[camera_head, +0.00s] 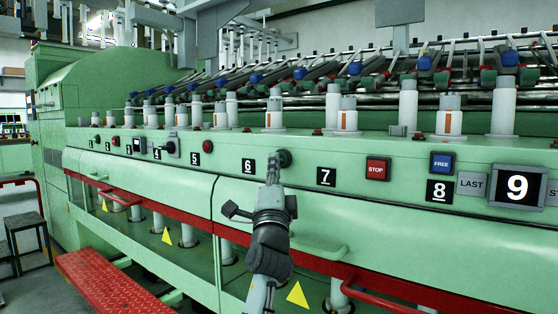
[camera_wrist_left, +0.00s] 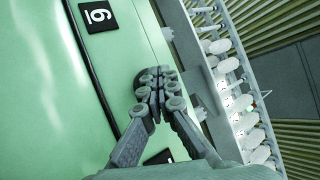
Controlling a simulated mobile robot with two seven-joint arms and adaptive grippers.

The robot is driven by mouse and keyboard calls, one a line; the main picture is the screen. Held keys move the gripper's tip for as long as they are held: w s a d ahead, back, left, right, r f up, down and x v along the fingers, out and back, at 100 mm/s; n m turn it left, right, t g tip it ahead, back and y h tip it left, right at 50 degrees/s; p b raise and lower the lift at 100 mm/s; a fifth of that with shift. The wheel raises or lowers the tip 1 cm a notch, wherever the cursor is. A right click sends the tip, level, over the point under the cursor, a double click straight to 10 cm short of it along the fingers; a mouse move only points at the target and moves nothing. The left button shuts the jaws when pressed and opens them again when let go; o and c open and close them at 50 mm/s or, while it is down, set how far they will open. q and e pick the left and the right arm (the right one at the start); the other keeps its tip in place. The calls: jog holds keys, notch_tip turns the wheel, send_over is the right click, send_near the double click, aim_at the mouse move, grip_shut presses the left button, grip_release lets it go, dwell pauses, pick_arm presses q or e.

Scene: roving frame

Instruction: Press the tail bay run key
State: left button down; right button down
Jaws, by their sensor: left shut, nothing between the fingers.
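My left gripper (camera_head: 273,168) is shut and empty, pointing at the green machine panel between plates 6 and 7. A dark round key (camera_head: 284,158) is right at its fingertips, partly covered; I cannot tell if they touch. No label reading tail bay or run is legible. My right gripper is not in view.
A red STOP key (camera_head: 378,168) and a blue FREE key (camera_head: 442,162) are farther right. A LAST plate (camera_head: 471,185) sits beside a framed 9 (camera_head: 518,186). A green handle (camera_head: 318,249) and a red rail (camera_head: 372,284) jut out below. Bobbins stand behind the panel.

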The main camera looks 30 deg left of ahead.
pick_arm(q)
jog(key=shift+s+p, duration=0.3)
jog(key=shift+s, duration=0.45)
jog(key=shift+s, duration=0.1)
jog(key=s+p, duration=0.1)
jog(key=s, duration=0.3)
jog(key=shift+s+a+p, duration=0.2)
jog(key=shift+s+p, duration=0.15)
dwell(0.5)
